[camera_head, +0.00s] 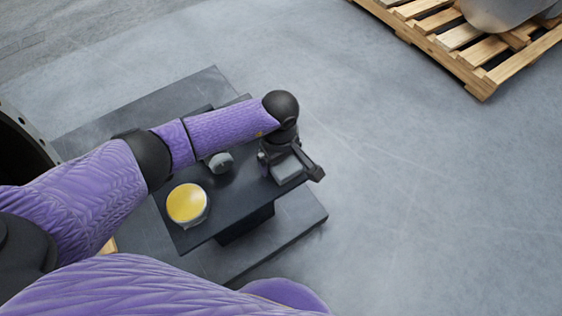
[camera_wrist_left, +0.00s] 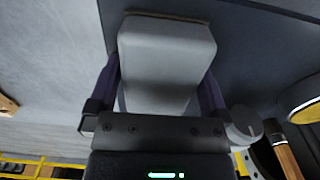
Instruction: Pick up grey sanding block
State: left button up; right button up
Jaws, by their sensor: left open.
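The grey sanding block (camera_head: 286,169) lies at the right edge of the small dark table (camera_head: 232,203) in the head view. My left gripper (camera_head: 291,165) is over it, with the arm reaching in from the left. In the left wrist view the pale grey block (camera_wrist_left: 166,52) sits between the two dark fingers of my left gripper (camera_wrist_left: 161,85). The fingers are open, one on each side of the block. I cannot tell whether either finger touches it. The block's near end is hidden by the gripper body. My right gripper is not in view.
A round yellow-topped item (camera_head: 187,204) stands on the table's near left part. A small grey round piece (camera_head: 220,162) is beneath my left forearm. A wooden pallet (camera_head: 448,42) with a grey metal object lies far right. The floor to the right is clear.

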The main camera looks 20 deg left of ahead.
pick_arm(q)
jog(key=shift+r, duration=0.15)
jog(key=shift+c, duration=0.5)
jog(key=c, duration=0.7)
jog(key=shift+c, duration=1.4)
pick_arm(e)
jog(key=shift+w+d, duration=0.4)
pick_arm(q)
notch_tip(320, 180, up, 10)
jog(key=p, duration=0.5)
jog(key=shift+r, duration=0.1)
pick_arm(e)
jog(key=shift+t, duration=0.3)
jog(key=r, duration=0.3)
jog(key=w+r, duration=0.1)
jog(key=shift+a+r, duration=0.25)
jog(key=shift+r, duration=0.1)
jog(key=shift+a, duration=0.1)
